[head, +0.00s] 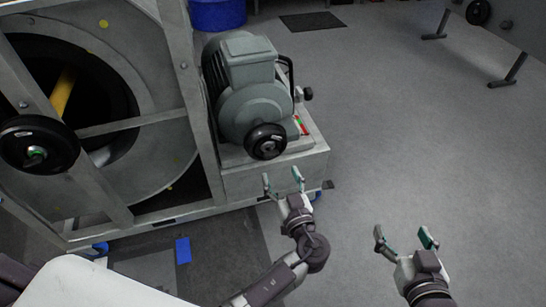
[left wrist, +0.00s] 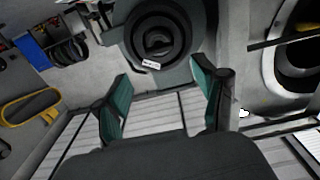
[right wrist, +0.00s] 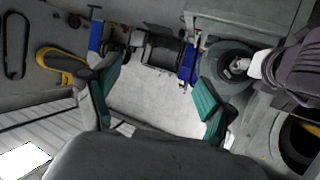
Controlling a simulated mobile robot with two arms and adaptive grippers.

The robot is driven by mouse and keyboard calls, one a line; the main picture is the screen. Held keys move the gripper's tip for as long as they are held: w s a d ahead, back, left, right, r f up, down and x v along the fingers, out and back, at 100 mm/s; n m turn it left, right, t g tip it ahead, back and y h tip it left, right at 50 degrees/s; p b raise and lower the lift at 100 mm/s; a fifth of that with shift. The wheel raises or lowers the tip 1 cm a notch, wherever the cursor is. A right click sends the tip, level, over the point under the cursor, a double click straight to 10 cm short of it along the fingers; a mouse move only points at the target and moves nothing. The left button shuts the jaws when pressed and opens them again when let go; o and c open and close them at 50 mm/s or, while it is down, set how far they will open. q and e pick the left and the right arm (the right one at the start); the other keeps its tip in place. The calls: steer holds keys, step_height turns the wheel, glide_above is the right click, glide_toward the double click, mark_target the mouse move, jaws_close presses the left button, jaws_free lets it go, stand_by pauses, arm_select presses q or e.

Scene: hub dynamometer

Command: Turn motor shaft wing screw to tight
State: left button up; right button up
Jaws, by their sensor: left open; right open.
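The grey-green motor (head: 248,85) stands on a metal bench beside a large drum. On its shaft end sits a round black hub (head: 266,141); a small dark piece at its centre (head: 268,147) may be the wing screw, but its shape and setting are unclear. The hub also shows, with a white label, in the left wrist view (left wrist: 158,38). My left gripper (head: 283,181) is open and empty, just below and in front of the hub, not touching it. My right gripper (head: 405,241) is open and empty, further right over the floor.
A metal frame with the large drum (head: 165,150) stands at the left, with another black hub (head: 38,143) on it. A blue bin (head: 217,14) and dark mat (head: 312,21) lie behind. The floor (head: 420,130) at the right is clear.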

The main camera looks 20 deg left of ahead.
mark_target(272, 156)
arm_select(q)
steer(key=x, duration=0.8)
steer(key=shift+s, duration=0.1)
steer(key=shift+c, duration=0.4)
steer(key=shift+f, duration=0.1)
steer(key=c, duration=1.1)
